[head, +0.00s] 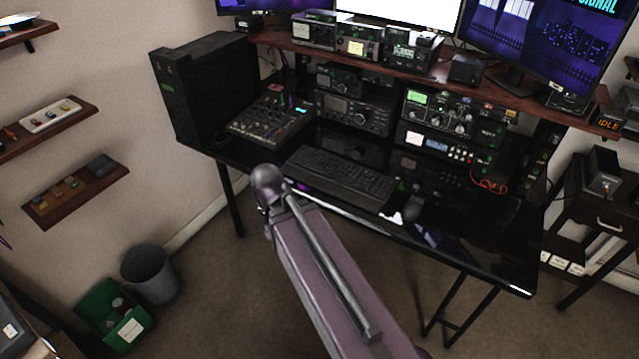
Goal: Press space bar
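A black keyboard (345,177) lies on the glossy black desk (452,238), near its front edge and angled in the head view. Its single keys are too small and dark for me to pick out the space bar. My arm reaches up from the bottom of the view, and its rounded joint is just in front of the keyboard's left end. My gripper is not visible, so I cannot tell its state or its distance from the keyboard.
A mixer (270,117) stands left of the keyboard, and radio units (352,113) stand behind it. A dark mouse (413,208) lies to its right. A black PC case (205,88) is at the desk's left end. Open carpet lies in front.

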